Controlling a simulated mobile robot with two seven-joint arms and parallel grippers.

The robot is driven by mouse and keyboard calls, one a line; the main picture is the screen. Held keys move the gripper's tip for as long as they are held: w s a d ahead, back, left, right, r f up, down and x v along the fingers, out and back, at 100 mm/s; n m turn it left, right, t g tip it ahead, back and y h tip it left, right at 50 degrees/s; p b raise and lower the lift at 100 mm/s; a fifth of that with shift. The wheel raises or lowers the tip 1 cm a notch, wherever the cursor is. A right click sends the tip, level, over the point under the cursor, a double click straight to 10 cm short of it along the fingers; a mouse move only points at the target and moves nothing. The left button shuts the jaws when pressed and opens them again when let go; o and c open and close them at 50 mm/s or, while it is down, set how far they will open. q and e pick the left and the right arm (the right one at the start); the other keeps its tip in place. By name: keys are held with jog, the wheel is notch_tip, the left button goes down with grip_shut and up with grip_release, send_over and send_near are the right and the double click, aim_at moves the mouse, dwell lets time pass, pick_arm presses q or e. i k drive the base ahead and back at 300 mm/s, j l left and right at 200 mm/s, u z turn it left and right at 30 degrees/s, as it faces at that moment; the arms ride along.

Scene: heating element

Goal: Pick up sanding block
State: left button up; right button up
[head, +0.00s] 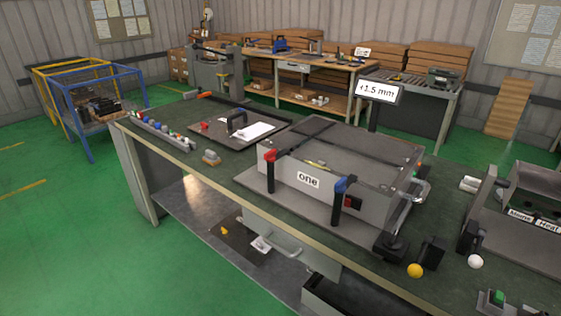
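A small block (211,157), grey with a tan part, lies on the dark green workbench top (225,178) near its front edge. It looks like the sanding block, but it is too small to be certain. It sits left of the grey box fixture labelled "one" (308,180) and in front of the dark tray. Nothing touches it from above. Neither of my grippers shows in the head view.
A rack of small coloured items (163,135) lies left of the block. The dark tray (212,138) holds a black-handled tool and white sheet. Red and blue handles (340,200) rise at the fixture's front. A "+1.5 mm" sign (379,92) stands behind.

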aim_at(212, 157)
jog(key=i+j+z, duration=0.2)
jog(key=j, duration=0.2)
jog(key=i+j+z, duration=0.2)
jog(key=j, duration=0.25)
jog(key=i+j+z, duration=0.2)
jog(key=j, duration=0.25)
jog(key=j+z, duration=0.2)
jog(key=j, duration=0.25)
jog(key=i+j+z, duration=0.2)
jog(key=j, duration=0.3)
jog(key=k, duration=0.1)
